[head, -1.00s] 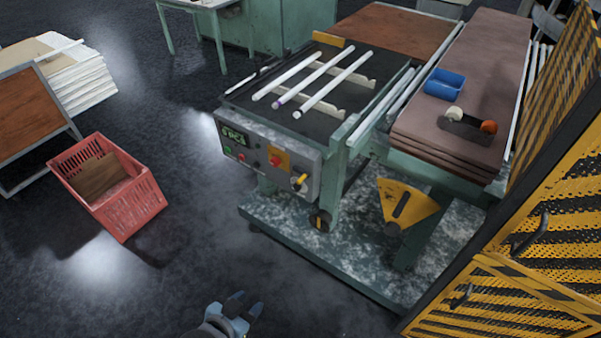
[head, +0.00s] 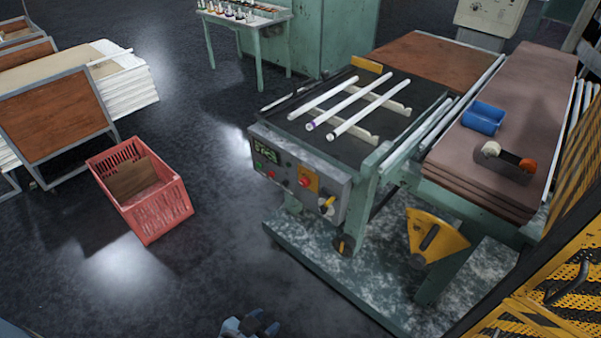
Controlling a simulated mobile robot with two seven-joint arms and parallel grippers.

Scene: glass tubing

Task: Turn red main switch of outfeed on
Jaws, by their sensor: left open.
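The outfeed's control panel (head: 299,186) is on the front of the green machine. It has a small green-lit display (head: 266,150). A red knob (head: 304,182) sits on an orange-yellow plate at the panel's middle right. Right of it is a switch with a yellow handle (head: 327,204), tilted. Which of these is the main switch, and its exact setting, is too small to tell. My left gripper (head: 258,324) is at the bottom edge, partly cut off, open and empty, well apart from the panel. My right gripper is not in view.
A red crate (head: 140,190) stands on the floor at left. Glass tubes (head: 338,104) lie on the machine top. The machine's low base (head: 330,262) juts out below the panel. A yellow-black mesh guard (head: 560,275) is at right. Dark floor before the panel is clear.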

